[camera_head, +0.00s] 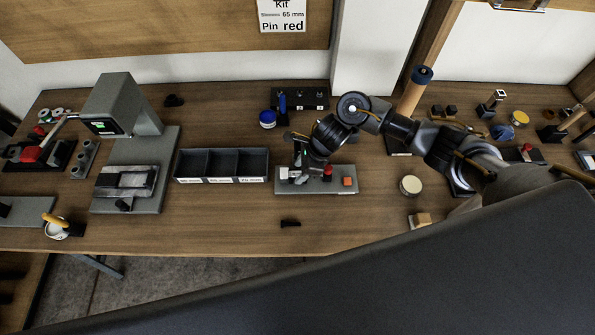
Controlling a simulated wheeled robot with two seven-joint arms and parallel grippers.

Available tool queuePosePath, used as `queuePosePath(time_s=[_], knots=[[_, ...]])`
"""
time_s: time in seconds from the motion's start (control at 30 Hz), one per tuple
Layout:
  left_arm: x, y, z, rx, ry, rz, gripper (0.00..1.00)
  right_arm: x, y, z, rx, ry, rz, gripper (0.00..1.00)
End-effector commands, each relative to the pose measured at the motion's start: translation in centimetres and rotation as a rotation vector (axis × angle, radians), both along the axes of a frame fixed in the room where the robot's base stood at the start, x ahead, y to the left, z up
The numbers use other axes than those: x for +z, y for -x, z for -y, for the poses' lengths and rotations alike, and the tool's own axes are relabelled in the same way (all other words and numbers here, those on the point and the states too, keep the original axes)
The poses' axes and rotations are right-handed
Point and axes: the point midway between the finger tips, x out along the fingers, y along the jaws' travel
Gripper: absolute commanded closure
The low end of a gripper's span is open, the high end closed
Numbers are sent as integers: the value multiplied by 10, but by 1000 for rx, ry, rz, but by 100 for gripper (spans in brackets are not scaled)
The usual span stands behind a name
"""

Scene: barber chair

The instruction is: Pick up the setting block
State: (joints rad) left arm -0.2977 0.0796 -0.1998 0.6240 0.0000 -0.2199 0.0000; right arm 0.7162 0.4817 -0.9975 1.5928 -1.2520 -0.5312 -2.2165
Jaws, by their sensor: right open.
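No part in view is labelled as the setting block, so I cannot tell for certain which it is. A grey plate (335,187) in the middle of the bench carries small pieces: white ones, a red-topped pin (328,170) and an orange block (347,181). My right gripper (302,164) comes in from the right and points down over the left part of this plate. It is open. Its fingertips are small and dark, and contact with the pieces beneath cannot be made out. My left gripper is not in view.
A black three-compartment tray (221,180) stands left of the plate, with a grey press (130,110) beyond it. A dark holed rack (312,98) and blue jar (267,119) stand behind. A round tin (411,186) is on the right. Bare wood lies in front of the tray.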

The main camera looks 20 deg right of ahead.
Motion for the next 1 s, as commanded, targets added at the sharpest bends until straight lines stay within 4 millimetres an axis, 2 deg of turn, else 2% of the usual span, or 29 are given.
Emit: queuePosePath(time_s=[0.13, 0.37, 0.7, 1.0], knots=[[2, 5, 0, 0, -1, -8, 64, -10, -1, -4, -1, 2, 0, 55], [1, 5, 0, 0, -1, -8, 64, -12, -1, -4, 0, 2, 2, 56], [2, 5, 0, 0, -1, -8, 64, -11, -1, -4, 0, 2, 2, 100], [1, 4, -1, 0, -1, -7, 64, -10, -2, -4, 0, 1, 2, 100]])
